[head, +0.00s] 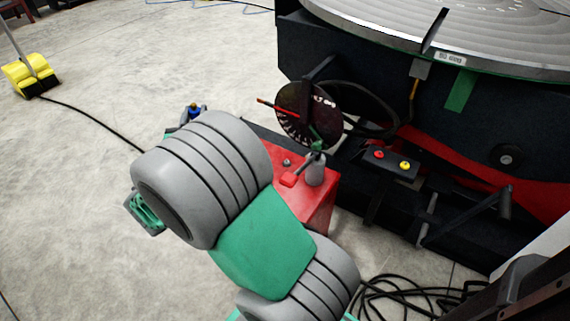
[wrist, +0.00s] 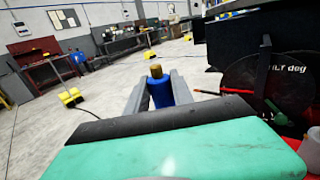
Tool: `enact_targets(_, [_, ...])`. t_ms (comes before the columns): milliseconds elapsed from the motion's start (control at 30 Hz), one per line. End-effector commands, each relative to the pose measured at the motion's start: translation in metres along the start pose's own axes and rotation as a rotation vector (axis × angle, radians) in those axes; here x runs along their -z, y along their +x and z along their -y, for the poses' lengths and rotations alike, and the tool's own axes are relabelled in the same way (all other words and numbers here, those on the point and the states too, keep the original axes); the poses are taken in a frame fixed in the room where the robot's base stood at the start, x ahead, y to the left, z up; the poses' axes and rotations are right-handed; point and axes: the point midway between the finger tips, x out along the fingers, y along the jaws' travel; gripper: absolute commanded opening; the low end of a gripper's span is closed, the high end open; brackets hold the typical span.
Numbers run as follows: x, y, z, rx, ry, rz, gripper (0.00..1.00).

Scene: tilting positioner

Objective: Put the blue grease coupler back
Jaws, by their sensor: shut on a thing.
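The blue grease coupler (wrist: 161,93) has a blue body with a brass-coloured top. In the wrist view it stands between the two grey fingers of my gripper (wrist: 160,98), which is shut on it. In the head view the coupler (head: 194,113) is a small blue spot just beyond my grey and green arm, with my gripper (head: 190,116) around it. My arm hides its lower part and whatever is below it. I cannot tell where its resting place is.
A red box (head: 322,208) with a grey cylinder (head: 316,170) on it stands right of my arm. Behind it are a dark tilt dial (head: 309,115), a button box (head: 390,162) and the large round table (head: 470,40). Bare floor (head: 100,190) lies to the left.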

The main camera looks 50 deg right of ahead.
Motion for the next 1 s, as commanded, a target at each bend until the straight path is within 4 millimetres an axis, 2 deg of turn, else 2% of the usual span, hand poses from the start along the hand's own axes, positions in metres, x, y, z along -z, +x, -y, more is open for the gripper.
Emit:
enact_targets(33, [0.021, 0.023, 0.033, 0.075, -0.008, -0.005, 0.00])
enact_targets(100, [0.042, 0.047, 0.074, 0.161, -0.009, -0.006, 0.00])
enact_targets(200, [0.072, 0.072, 0.135, 0.271, -0.009, -0.009, 0.00])
enact_targets(300, [0.099, 0.086, 0.187, 0.358, -0.008, -0.013, 0.00])
enact_targets(400, [0.117, 0.092, 0.224, 0.417, -0.006, -0.015, 0.00])
enact_targets(500, [0.127, 0.094, 0.245, 0.448, -0.004, -0.015, 0.00])
enact_targets(567, [0.134, 0.094, 0.250, 0.456, -0.003, -0.016, 0.00])
enact_targets(1000, [0.216, 0.092, 0.250, 0.457, -0.005, -0.018, 0.00])
